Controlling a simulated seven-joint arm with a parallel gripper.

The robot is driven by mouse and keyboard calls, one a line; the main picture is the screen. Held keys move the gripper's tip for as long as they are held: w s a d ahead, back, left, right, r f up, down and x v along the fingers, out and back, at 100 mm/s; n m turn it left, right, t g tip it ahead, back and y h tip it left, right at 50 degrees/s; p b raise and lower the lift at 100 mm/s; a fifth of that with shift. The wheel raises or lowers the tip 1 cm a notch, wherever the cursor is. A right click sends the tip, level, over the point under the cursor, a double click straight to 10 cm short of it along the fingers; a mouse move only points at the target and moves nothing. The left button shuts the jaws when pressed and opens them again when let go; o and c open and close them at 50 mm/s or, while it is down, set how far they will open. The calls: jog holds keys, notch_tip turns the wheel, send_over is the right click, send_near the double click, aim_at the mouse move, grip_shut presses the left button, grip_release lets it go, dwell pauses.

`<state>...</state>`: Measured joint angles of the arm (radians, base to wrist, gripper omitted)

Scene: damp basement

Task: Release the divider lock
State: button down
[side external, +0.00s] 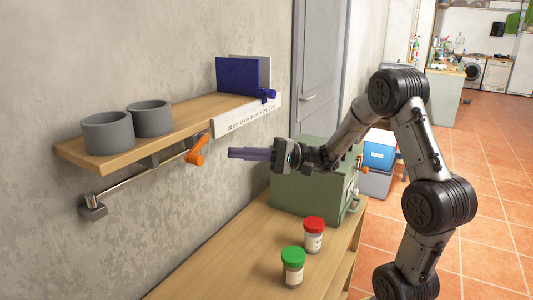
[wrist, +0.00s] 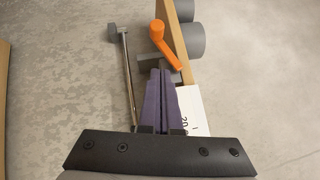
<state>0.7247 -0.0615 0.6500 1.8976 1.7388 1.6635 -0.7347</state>
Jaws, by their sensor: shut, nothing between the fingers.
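A dark blue divider panel (side external: 237,75) stands upright on the wall shelf, with a paler panel just behind it. A small blue lock-like knob (side external: 268,95) sits at its foot by the shelf's front edge. An orange lever (side external: 197,149) is under the shelf's front, on a metal rod; the orange lever also shows in the wrist view (wrist: 165,45), just ahead of the fingertips. My gripper (side external: 231,153) is shut and empty, pointing left at the lever with a small gap in the side view. My gripper's purple fingers (wrist: 160,72) show in the wrist view, where the blue knob is out of sight.
The wooden shelf (side external: 185,122) carries two grey pots (side external: 107,132) (side external: 150,118) and a white scale strip (side external: 245,117). Below, a green box (side external: 300,185) and red-lidded (side external: 314,235) and green-lidded jars (side external: 293,268) stand on a wooden bench (side external: 250,250).

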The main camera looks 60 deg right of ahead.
jog(key=r+v, duration=0.1)
jog(key=v, duration=0.5)
jog(key=shift+s+d+f, duration=0.3)
jog(key=shift+d+f, duration=0.05)
jog(key=shift+f, duration=0.05)
jog(key=shift+a, duration=0.1)
